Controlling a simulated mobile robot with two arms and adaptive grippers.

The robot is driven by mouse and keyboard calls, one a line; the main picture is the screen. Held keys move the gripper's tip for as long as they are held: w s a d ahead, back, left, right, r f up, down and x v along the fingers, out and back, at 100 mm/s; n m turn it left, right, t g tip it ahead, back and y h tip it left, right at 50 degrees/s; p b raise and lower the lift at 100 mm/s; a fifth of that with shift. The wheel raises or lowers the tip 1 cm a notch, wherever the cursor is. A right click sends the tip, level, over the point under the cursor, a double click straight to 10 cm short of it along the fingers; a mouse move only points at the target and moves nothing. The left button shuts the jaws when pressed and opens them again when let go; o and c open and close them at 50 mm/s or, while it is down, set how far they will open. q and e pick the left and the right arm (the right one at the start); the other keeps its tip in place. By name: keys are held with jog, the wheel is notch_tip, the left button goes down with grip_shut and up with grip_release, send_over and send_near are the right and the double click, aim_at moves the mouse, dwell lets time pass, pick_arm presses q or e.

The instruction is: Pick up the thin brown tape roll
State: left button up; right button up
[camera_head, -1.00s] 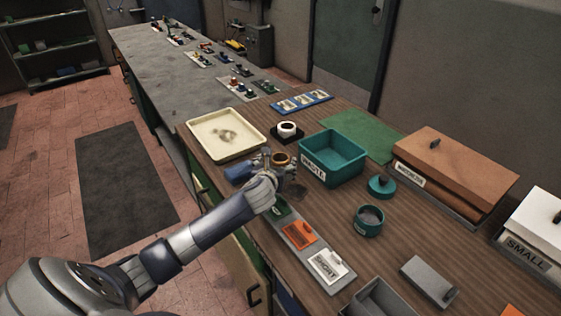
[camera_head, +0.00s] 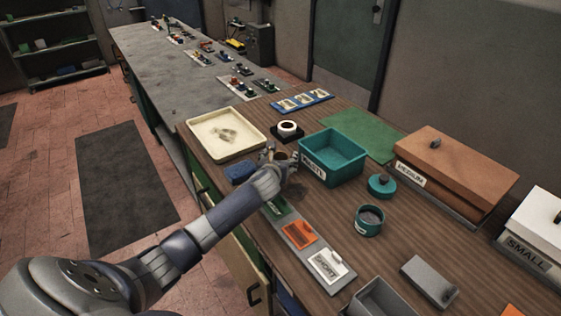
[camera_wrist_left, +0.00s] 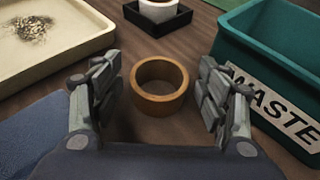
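The brown tape roll (camera_wrist_left: 159,105) is a short ring lying flat on the wooden bench in the left wrist view. It sits between the two spread fingers of my left gripper (camera_wrist_left: 159,88), with a gap on each side. In the head view my left gripper (camera_head: 279,156) is low over the bench between the cream tray and the teal waste bin, and it mostly hides the roll. My right gripper is in neither view.
The teal WASTE bin (camera_wrist_left: 285,75) stands close on the right, and the cream tray (camera_wrist_left: 75,45) is at left. A white roll (camera_head: 288,128) sits in a black holder behind. A blue pad (camera_head: 240,171) lies beside the gripper. A label strip (camera_head: 316,255) lies in front.

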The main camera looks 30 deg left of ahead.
pick_arm(q)
jog(key=c, duration=0.7)
